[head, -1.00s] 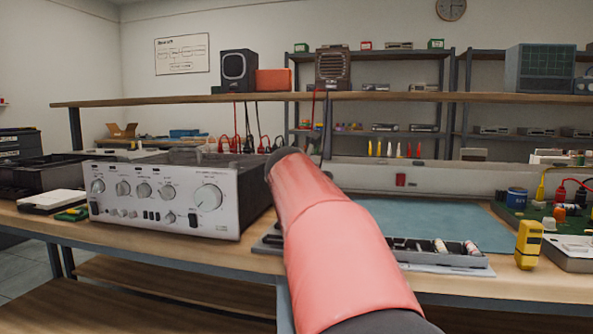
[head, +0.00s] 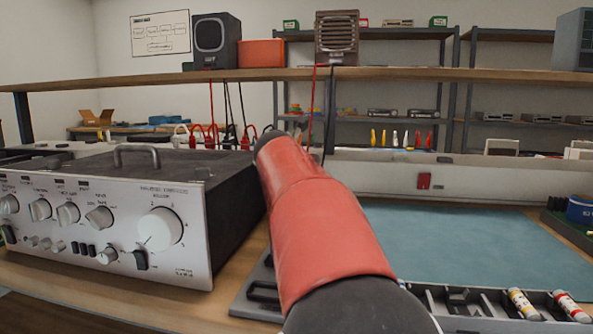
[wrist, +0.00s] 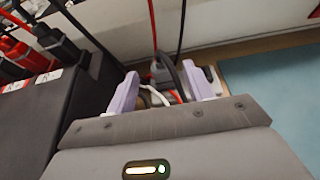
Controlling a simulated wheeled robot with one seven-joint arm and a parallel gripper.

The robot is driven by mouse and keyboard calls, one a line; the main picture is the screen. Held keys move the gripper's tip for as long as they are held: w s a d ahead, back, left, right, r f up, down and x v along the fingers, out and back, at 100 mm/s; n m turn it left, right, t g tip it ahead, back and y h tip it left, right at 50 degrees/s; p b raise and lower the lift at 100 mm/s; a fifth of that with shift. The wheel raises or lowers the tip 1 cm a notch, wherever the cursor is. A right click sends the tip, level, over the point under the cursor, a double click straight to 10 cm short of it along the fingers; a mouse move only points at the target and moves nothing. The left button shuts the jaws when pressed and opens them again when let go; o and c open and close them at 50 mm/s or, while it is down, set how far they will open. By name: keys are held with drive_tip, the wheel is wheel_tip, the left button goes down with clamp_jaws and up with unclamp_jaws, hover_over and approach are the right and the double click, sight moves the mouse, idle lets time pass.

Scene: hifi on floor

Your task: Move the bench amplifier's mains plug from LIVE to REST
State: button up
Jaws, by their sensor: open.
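The bench amplifier (head: 110,225), silver-fronted with a dark case and top handle, stands on the bench at left in the head view. Its dark casing (wrist: 75,115) fills the left of the wrist view. My gripper (wrist: 168,80) shows there with its two pale lavender fingers apart. Between and just beyond the fingers are a dark grey plug-like piece (wrist: 161,70), a black cable, and white and red leads. I cannot tell which is the mains plug or whether a finger touches it. No LIVE or REST label is readable. My arm hides the gripper in the head view.
Red and black clip leads (head: 225,135) hang behind the amplifier; red and black connectors (wrist: 25,52) crowd the wrist view's upper left. A light rail (head: 400,178) runs along the bench back. A blue mat (head: 460,245) lies clear to the right. A parts tray (head: 480,305) is in front.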

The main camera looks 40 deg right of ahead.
drive_tip(key=x, duration=0.6)
drive_tip(key=shift+w+d+f, duration=0.1)
drive_tip(key=shift+f, duration=0.1)
clamp_jaws()
idle(0.4)
drive_tip(key=shift+r+p, duration=0.6)
drive_tip(key=shift+p, duration=0.1)
drive_tip(key=shift+r+p, duration=1.25)
drive_tip(key=shift+p, duration=0.45)
drive_tip(key=shift+r, duration=0.1)
